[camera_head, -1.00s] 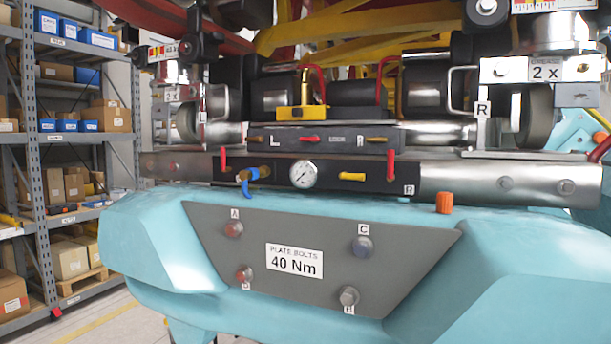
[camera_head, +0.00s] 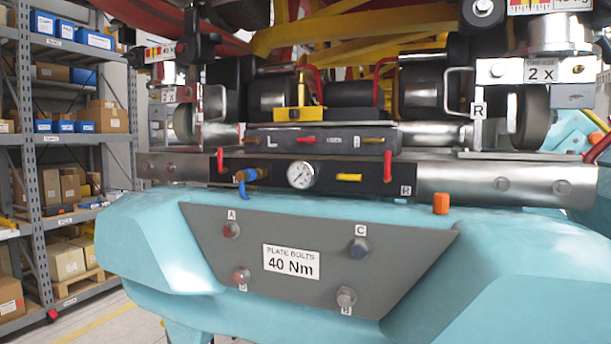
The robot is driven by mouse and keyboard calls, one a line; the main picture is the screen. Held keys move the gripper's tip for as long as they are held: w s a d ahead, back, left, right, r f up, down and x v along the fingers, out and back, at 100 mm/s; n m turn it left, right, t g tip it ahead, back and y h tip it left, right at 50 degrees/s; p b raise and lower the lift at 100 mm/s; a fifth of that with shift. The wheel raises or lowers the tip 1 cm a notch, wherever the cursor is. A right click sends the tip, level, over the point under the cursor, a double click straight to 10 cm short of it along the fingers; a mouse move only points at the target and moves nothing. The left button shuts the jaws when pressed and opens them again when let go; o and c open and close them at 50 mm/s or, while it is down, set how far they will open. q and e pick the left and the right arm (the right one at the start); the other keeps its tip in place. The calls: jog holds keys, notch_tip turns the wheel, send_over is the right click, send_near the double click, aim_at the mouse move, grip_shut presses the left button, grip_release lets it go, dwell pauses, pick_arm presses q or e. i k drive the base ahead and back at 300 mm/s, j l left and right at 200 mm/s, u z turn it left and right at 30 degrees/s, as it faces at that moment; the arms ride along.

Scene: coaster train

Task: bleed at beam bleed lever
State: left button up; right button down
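A dark manifold beam (camera_head: 325,176) runs across the middle of the steel bar, above the turquoise body. It carries a round white gauge (camera_head: 301,174), a yellow lever (camera_head: 349,178) lying level right of the gauge, and a blue lever (camera_head: 243,184) hanging down at the left by a brass fitting. Red handles stand at its left (camera_head: 221,160) and right (camera_head: 388,165) ends. Which lever is the bleed lever cannot be read from labels. Neither of my grippers shows in the head view.
A grey plate (camera_head: 320,245) with bolts A, B, C and another, marked 40 Nm, sits below. An orange cap (camera_head: 441,203) stands on the turquoise body (camera_head: 510,225). An upper dark block (camera_head: 325,140) with red and brass levers lies above. Shelves (camera_head: 75,140) stand left.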

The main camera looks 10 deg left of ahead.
aim_at(341, 176)
jog(key=i+j+z, duration=0.1)
jog(key=z, duration=0.3)
jog(key=j+z, duration=0.35)
jog(key=i+j+z, duration=0.2)
jog(key=j, duration=0.3)
jog(key=k+j+z, duration=0.2)
jog(key=j, duration=0.3)
jog(key=i, duration=0.1)
